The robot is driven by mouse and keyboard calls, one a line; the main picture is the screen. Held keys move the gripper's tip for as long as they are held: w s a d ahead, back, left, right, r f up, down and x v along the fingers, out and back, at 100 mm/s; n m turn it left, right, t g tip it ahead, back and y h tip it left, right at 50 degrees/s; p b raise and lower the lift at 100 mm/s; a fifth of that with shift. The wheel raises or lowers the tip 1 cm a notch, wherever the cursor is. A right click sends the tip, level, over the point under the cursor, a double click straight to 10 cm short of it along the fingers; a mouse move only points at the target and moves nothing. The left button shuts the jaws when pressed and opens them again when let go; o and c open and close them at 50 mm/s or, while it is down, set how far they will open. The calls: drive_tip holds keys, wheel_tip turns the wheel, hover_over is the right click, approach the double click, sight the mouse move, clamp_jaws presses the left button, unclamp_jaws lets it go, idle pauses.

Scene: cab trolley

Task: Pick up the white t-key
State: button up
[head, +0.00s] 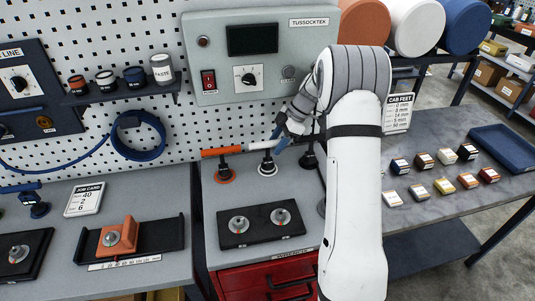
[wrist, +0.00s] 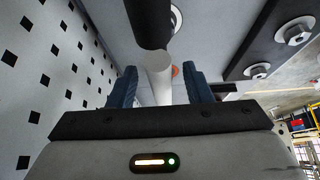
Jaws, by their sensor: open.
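The white t-key (head: 262,145) stands upright in a white-ringed holder on the grey cabinet top, its white bar lying crosswise. In the wrist view its white bar (wrist: 158,66) lies between the blue fingers of my gripper (wrist: 160,76), with a dark stem above. My gripper (head: 283,137) is open at the right end of the bar; contact cannot be told. An orange t-key (head: 221,151) stands just left. A dark stem (head: 309,156) stands to the right, its top hidden by my arm.
A black plate with two metal knobs (head: 240,237) lies in front on the cabinet. A grey control box (head: 225,85) hangs on the pegboard behind. At right, a bench (head: 425,215) carries several small coloured blocks. My arm hides part of the cabinet's right side.

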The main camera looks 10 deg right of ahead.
sight(267, 147)
drive_tip(key=a+p, duration=0.1)
drive_tip(key=a, duration=0.1)
drive_tip(key=shift+a+r, duration=0.1)
drive_tip(key=shift+a, duration=0.3)
drive_tip(key=x, duration=0.2)
drive_tip(key=shift+a+f, duration=0.1)
drive_tip(key=shift+f, duration=0.15)
drive_tip(key=shift+a+f, duration=0.1)
drive_tip(key=shift+f, duration=0.25)
drive_tip(key=shift+c, duration=0.2)
clamp_jaws()
